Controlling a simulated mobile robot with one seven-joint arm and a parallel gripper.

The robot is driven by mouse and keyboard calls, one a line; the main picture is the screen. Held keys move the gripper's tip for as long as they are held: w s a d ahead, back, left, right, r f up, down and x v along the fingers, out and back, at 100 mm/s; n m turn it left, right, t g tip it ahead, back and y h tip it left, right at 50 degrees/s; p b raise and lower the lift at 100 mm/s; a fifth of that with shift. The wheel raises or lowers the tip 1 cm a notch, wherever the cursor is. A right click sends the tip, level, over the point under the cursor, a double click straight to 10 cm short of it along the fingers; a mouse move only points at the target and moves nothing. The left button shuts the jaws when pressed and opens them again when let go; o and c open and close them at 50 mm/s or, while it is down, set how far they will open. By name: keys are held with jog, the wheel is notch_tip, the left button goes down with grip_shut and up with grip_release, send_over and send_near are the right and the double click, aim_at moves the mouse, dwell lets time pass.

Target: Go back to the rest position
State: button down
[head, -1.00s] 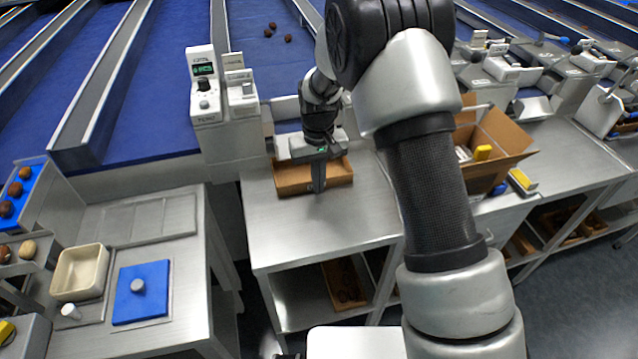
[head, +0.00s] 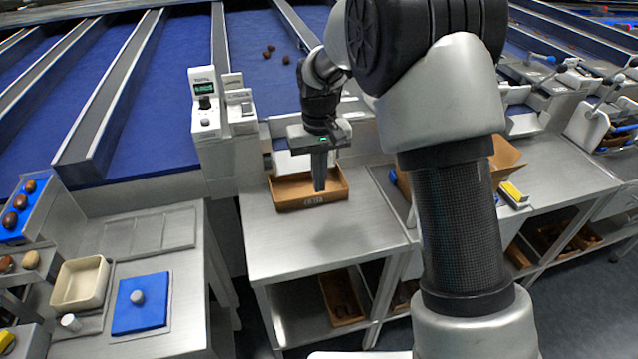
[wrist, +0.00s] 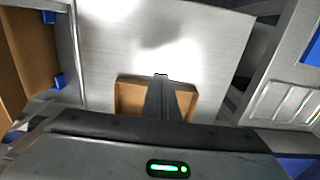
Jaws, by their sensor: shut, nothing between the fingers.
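My gripper (head: 319,188) hangs from my raised arm with its fingers pointing down, and it is shut and empty. My arm covers part of the right side of the head view.
A steel table (head: 335,238) has clear room in front of the tray. A control box (head: 205,100) stands left of my gripper. At the lower left are a cream bin (head: 80,284) and a blue pad (head: 141,304). A cardboard box (head: 505,150) is partly behind my arm.

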jog(key=s+d+r+m+t+p, duration=0.1)
jog(key=s+d+r+p, duration=0.1)
jog(key=s+d+r, duration=0.6)
jog(key=s+d+r+m+t+p, duration=0.1)
jog(key=s+r+t+p, duration=0.15)
jog(key=r, duration=0.95)
jog(key=s+d+r+t+p, duration=0.1)
jog(key=s+d+r, duration=0.1)
jog(key=s, duration=0.6)
jog(key=s+d+r+m+t+p, duration=0.1)
jog(key=s+d+r, duration=0.2)
jog(key=s, duration=0.5)
jog(key=shift+d+r, duration=0.2)
jog(key=shift+d, duration=0.25)
